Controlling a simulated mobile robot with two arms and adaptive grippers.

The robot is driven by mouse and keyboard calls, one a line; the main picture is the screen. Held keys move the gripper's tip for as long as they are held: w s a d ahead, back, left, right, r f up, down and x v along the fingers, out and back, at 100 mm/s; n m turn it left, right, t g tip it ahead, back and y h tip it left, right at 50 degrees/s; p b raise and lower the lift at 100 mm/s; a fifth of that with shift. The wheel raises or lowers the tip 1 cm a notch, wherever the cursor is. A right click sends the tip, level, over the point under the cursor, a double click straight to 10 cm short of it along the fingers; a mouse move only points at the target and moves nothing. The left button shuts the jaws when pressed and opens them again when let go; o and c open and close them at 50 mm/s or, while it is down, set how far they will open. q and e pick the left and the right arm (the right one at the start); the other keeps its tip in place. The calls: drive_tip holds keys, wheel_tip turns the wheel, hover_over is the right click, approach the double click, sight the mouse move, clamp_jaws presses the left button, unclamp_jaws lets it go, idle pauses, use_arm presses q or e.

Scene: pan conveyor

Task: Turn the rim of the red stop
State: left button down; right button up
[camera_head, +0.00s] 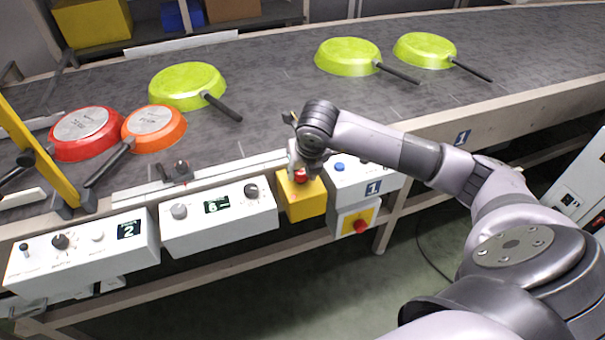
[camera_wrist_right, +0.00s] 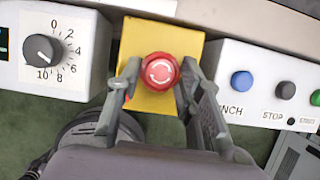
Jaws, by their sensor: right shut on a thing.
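The red stop (camera_wrist_right: 160,71) is a round red button with white turning arrows on a yellow box (camera_wrist_right: 147,29). In the head view the red stop (camera_head: 301,175) shows partly under my right gripper (camera_head: 302,170), on top of the yellow box (camera_head: 302,204). In the right wrist view my right gripper (camera_wrist_right: 157,82) has one finger on each side of the button's rim and is shut on it. My left gripper is in neither view.
A white panel with a dial (camera_wrist_right: 43,48) is left of the yellow box; one with blue, black and green buttons (camera_wrist_right: 242,82) is right. A second red knob (camera_head: 361,226) sits on a yellow plate below. Green pans (camera_head: 347,56) and red and orange pans (camera_head: 86,133) lie on the conveyor (camera_head: 270,80).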

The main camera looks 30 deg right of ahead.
drive_tip(key=shift+m, duration=0.4)
drive_tip(key=o, duration=1.2)
drive_tip(key=shift+c, duration=0.2)
drive_tip(key=shift+r, duration=0.15)
drive_tip(key=v, duration=1.1)
drive_tip(key=shift+a+r, duration=0.2)
drive_tip(key=shift+r, duration=0.15)
drive_tip(key=shift+s, duration=0.1)
